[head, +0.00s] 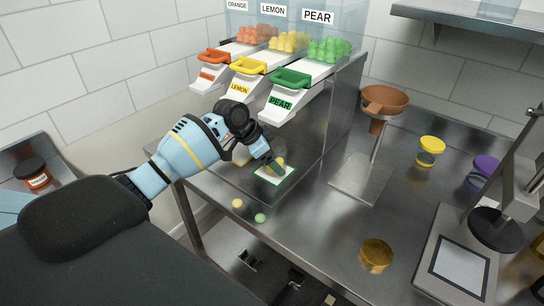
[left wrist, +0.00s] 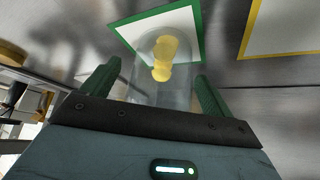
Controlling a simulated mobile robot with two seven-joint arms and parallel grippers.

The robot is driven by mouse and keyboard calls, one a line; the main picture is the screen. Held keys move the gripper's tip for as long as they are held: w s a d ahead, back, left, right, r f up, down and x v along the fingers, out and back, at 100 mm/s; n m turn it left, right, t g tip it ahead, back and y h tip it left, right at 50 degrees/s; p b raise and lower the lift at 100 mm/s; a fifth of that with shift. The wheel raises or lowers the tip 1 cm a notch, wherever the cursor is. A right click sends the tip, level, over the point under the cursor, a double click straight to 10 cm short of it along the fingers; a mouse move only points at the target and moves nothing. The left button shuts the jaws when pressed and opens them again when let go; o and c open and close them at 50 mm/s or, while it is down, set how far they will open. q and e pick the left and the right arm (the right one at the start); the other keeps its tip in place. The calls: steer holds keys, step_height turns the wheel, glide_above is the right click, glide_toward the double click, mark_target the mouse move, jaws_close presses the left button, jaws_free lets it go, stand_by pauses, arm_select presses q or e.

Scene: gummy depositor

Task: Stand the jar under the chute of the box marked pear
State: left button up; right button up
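The clear jar (head: 281,162) holds yellow pieces and appears to stand on the green-bordered white mat (head: 262,177), below the green PEAR chute (head: 291,84). In the left wrist view the jar (left wrist: 146,76) is between the two green fingers of my left gripper (left wrist: 157,71), with the green-bordered mat (left wrist: 126,34) behind it. A gap shows between the left finger and the jar; contact on the right side is unclear. In the head view my left gripper (head: 270,155) reaches the jar from the left and partly hides it. My right gripper is not in view.
LEMON (head: 242,86) and ORANGE (head: 212,73) chutes are beside PEAR. A yellow-bordered mat (left wrist: 250,40) lies next to the green one. Loose yellow (head: 238,203) and green (head: 260,217) balls lie near the front edge. A funnel stand (head: 384,103) is to the right.

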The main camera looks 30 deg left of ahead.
arm_select(q)
steer(key=shift+r, duration=0.1)
steer(key=shift+a+r, duration=0.1)
steer(key=shift+r, duration=0.1)
steer(key=s+a, duration=0.2)
steer(key=s, duration=0.1)
steer(key=s+a, duration=0.5)
steer(key=s, duration=0.1)
steer(key=shift+s+a+r+b, duration=0.35)
steer(key=shift+s, duration=0.05)
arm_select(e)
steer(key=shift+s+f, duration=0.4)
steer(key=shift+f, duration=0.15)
